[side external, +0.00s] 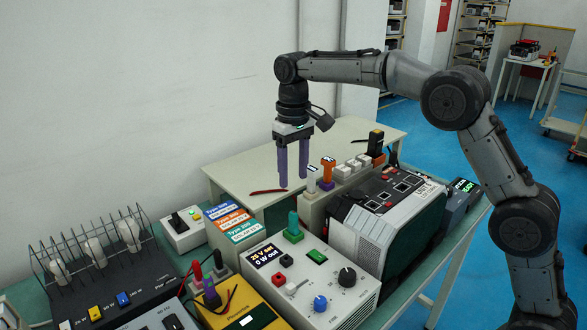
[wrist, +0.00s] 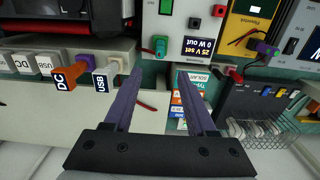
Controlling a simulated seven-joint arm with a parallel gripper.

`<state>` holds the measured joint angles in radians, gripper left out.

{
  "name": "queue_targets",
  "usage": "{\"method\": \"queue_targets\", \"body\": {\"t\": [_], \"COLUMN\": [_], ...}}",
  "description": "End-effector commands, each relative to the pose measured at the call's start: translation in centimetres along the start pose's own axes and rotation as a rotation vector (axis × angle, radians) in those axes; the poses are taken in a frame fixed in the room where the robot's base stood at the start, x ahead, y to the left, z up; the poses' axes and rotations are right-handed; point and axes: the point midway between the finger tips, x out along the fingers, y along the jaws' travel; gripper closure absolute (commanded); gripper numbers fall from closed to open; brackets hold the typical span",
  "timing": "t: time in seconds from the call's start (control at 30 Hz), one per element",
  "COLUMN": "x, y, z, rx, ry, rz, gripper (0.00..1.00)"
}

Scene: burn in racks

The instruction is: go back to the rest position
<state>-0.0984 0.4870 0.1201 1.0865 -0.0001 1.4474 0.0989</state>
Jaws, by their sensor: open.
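My gripper (side external: 292,164) hangs from the arm with its two purple fingers pointing down, above the bench near its back edge. In the wrist view the gripper (wrist: 160,72) shows both purple fingers spread apart with nothing between them. The fingertips are left of and above the white plug (side external: 311,180) and the orange plug (side external: 327,172), apart from both. In the wrist view the white USB plug (wrist: 101,80) and the orange DC plug (wrist: 66,76) lie left of the fingers.
Below stand a power supply (side external: 320,288) with a display and knobs, a green plug (side external: 293,226), a yellow unit (side external: 246,312), labelled boxes (side external: 232,226) and a rack with bulbs (side external: 95,250). A large grey unit (side external: 388,215) stands right. A pale table (side external: 240,176) lies behind.

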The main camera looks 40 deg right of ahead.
Motion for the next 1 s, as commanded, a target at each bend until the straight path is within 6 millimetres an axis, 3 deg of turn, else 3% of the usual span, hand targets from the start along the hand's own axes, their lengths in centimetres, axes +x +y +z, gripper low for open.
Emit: {"method": "queue_targets", "body": {"t": [0.13, 0.27, 0.4, 0.57, 0.77, 0.87, 1.0], "x": [-1.8, -6.1, -10.5, -13.1, -13.2, -12.0, -8.7], "y": [0.3, 0.9, 2.0, 3.1, 4.1, 4.5, 4.8], "z": [0.1, 1.8, 6.6, 12.8, 20.7, 24.6, 29.5], "rx": [0.005, 0.015, 0.029, 0.039, 0.044, 0.044, 0.038], "ry": [0.023, 0.097, 0.165, 0.244, 0.340, 0.386, 0.443], "rz": [-0.002, -0.009, -0.014, -0.017, -0.018, -0.017, -0.013], "gripper": [0.44, 0.44, 0.44, 0.44, 0.44, 0.44, 0.44]}}
